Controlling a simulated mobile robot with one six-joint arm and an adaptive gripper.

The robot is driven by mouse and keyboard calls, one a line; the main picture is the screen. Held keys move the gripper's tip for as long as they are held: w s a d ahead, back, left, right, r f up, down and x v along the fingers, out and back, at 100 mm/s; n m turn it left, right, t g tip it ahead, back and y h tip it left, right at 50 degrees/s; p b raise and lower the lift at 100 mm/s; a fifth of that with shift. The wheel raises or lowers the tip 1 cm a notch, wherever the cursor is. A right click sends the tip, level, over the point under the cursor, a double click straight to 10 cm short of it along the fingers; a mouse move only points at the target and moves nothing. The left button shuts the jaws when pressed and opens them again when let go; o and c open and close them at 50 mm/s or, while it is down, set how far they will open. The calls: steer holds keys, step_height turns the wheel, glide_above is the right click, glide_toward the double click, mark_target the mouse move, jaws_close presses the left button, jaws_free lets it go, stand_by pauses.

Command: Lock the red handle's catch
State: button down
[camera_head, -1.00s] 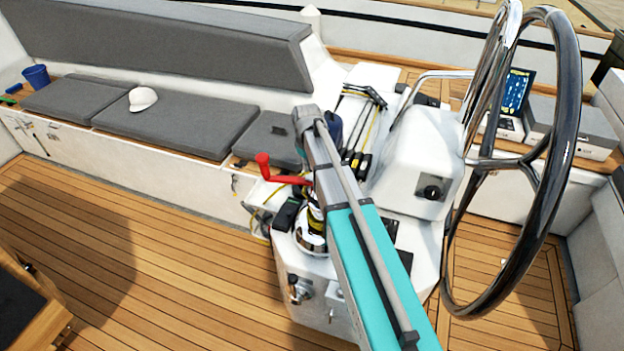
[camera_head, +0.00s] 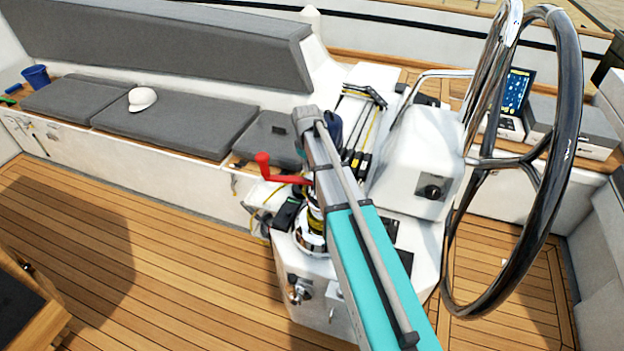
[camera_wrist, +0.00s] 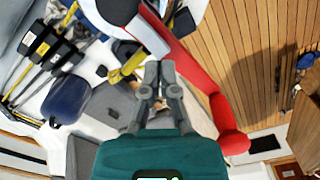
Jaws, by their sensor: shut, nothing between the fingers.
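The red handle (camera_head: 288,180) sits over the winch (camera_head: 311,236) on the white console, with its upright grip at the left end. My arm covers the handle's right end in the head view. In the wrist view the red handle (camera_wrist: 205,85) runs from the top centre down to its round grip end at the lower right. A grey and white part (camera_wrist: 147,32) lies at its upper end; I cannot tell whether this is the catch. My gripper (camera_wrist: 161,68) has its fingers together and empty, left of the red arm in the picture. I cannot tell whether they touch anything.
The steering wheel (camera_head: 560,170) stands right of my arm. Ropes and black clutch levers (camera_head: 356,160) lie behind the winch. A dark blue rounded object (camera_wrist: 68,99) is left of my gripper. The wooden deck (camera_head: 150,260) at left is largely clear.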

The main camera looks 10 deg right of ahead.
mark_target(307, 176)
steer(key=shift+f+b, duration=1.25)
steer(key=shift+f, duration=0.05)
stand_by(1.1)
steer(key=shift+r, duration=0.15)
steer(key=shift+r+p, duration=3.4)
steer(key=shift+p, duration=0.15)
steer(key=s+f+m+b, duration=0.2)
steer(key=s+f+b, duration=0.2)
steer(key=s, duration=0.6)
steer(key=s+f+m+b, duration=0.3)
steer(key=s, duration=0.8)
steer(key=shift+s+d+f+m+b, duration=0.25)
steer(key=shift+d+f+m+b, duration=0.05)
steer(key=shift+d+f+b, duration=0.15)
